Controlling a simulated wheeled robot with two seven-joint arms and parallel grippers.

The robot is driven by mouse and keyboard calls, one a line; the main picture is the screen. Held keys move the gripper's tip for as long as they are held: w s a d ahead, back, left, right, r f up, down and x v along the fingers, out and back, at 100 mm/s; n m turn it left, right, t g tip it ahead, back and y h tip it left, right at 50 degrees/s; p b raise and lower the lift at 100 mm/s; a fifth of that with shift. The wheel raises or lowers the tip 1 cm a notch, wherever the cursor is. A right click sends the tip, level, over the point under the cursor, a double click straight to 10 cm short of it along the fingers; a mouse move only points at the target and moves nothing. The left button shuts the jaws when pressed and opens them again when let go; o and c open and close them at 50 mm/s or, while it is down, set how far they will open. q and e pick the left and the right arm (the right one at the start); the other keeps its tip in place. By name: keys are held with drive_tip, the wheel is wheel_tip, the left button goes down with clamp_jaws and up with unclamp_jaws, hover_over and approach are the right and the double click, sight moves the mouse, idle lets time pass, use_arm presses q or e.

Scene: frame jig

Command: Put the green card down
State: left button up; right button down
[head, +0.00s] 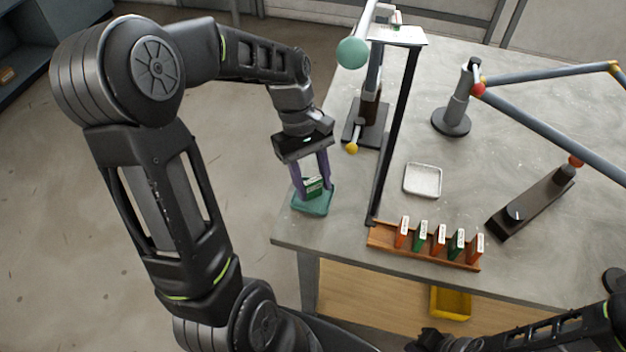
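A green card (313,188) with a white top edge is between the purple fingers of my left gripper (312,184). The fingers are close against its two sides, so the gripper looks shut on it. The card is right over a small teal tray (314,208) at the left edge of the table. I cannot tell whether its lower edge touches the tray floor. My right arm comes in at the bottom right. A dark part at its end (435,341) is cut off by the lower edge, and its fingers do not show clearly.
A wooden rack (385,238) holds several orange and green cards upright on the grey table (355,215). A black post (396,130) rises at its left end. A white tray (423,181), jointed lamp-like arms (535,122) and a dark bar (520,213) stand around. A yellow bin (450,303) is below.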

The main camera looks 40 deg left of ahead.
use_arm(q)
drive_tip(key=o, duration=0.3)
drive_tip(key=shift+o, duration=0.2)
drive_tip(key=shift+r, duration=0.15)
drive_tip(key=shift+w+a+r, duration=0.1)
drive_tip(key=shift+a+r, duration=0.05)
drive_tip(key=shift+r, duration=0.35)
drive_tip(key=p+v, duration=0.4)
drive_tip(key=v, duration=0.7)
